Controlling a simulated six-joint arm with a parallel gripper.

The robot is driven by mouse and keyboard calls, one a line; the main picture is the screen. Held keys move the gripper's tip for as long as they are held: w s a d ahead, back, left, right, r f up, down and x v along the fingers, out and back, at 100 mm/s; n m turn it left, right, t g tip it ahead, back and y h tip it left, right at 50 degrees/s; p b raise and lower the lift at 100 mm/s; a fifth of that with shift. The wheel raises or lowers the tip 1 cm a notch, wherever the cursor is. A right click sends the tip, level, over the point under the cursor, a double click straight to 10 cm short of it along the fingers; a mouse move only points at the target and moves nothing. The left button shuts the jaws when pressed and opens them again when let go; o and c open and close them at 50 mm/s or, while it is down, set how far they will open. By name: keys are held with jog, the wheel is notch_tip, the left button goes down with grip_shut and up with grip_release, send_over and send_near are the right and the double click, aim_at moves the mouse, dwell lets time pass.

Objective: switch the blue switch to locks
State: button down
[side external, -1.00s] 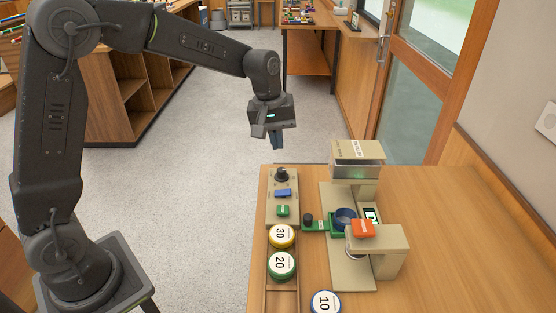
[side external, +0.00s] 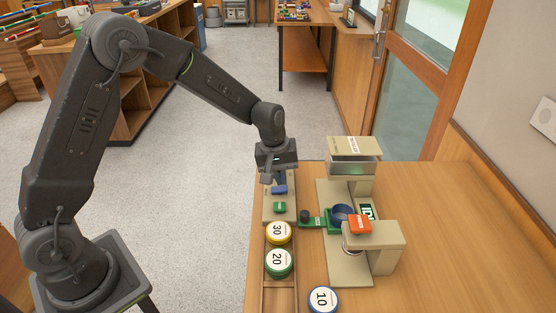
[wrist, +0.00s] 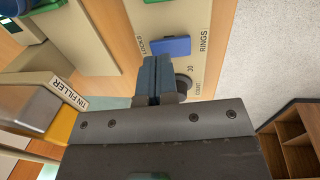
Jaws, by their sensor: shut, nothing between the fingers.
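The blue switch (side external: 279,190) is set on a beige panel (side external: 271,216) near the table's left edge. In the wrist view the blue switch (wrist: 172,46) lies between the printed words LOCKS on the left and RINGS on the right. I cannot tell which way it is set. My gripper (side external: 279,180) points down over the panel, right by the switch. In the wrist view my gripper (wrist: 157,68) is shut and empty, its fingertips just below the switch's lower left edge in the picture. I cannot tell whether they touch it.
A dark knob (wrist: 183,84) marked COUNT is beside my fingers. A green button (side external: 280,207) is on the same panel. Round tins marked 30 (side external: 279,233), 20 (side external: 279,263) and 10 (side external: 323,299) stand nearby. A beige tin filler machine (side external: 385,240) stands right. The table's right side is clear.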

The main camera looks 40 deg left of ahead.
aim_at(279, 189)
jog(key=shift+w+d+f, duration=0.1)
jog(key=shift+f, duration=0.85)
jog(key=shift+w+d+f+g, duration=0.1)
jog(key=shift+d+f+g, duration=0.1)
jog(key=shift+f+g, duration=0.1)
jog(key=shift+a, duration=0.1)
jog(key=shift+s+a+r, duration=0.1)
jog(key=shift+s+a, duration=0.45)
jog(key=shift+s, duration=0.1)
jog(key=shift+r, duration=0.1)
